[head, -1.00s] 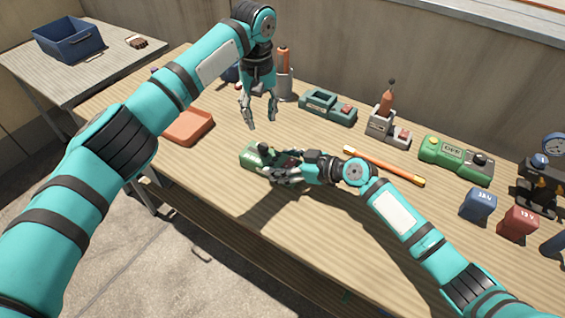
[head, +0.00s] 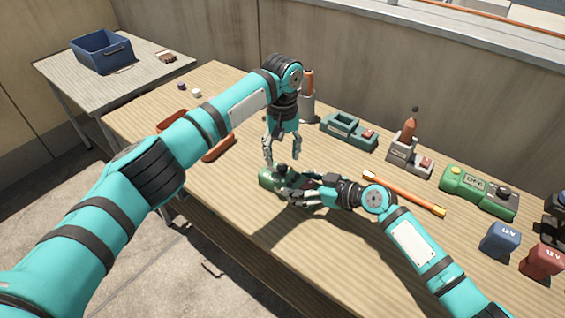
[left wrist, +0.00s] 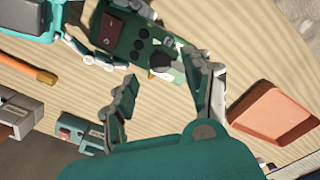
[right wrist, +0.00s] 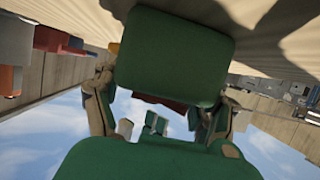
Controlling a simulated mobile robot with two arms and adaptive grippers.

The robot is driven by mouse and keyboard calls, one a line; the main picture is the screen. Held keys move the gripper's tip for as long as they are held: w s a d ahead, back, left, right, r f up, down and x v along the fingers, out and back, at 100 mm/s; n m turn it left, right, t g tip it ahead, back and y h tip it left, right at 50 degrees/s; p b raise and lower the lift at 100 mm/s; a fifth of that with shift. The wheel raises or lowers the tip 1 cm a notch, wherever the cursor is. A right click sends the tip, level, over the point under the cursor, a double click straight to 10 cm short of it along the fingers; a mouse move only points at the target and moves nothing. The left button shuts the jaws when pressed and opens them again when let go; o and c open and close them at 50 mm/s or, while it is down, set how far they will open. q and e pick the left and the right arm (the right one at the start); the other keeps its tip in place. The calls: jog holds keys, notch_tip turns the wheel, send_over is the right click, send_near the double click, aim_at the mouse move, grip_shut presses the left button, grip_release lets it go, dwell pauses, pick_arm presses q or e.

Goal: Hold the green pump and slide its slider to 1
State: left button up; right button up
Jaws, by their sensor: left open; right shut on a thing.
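The green pump (head: 269,179) lies low over the wooden workbench, its right part hidden by my right gripper (head: 290,193), which is shut on it. In the left wrist view the pump (left wrist: 137,42) shows a dark red switch, several dark round spots and a black knob (left wrist: 161,62) near one end. Any mark for 1 is too small to read. My left gripper (head: 282,160) is open, pointing down just above the knob end; its fingers stand either side of the knob in the left wrist view, touching or apart I cannot tell. The right wrist view shows the pump body (right wrist: 178,55) between the fingers.
An orange-red tray (head: 219,147) lies left of the pump. An orange rod (head: 404,193), a teal device (head: 348,131), a green meter (head: 478,191), and blue (head: 500,240) and red (head: 541,262) blocks lie to the right. The bench front is clear.

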aim_at(282, 166)
pick_arm(q)
jog(key=shift+f, duration=2)
grip_shut()
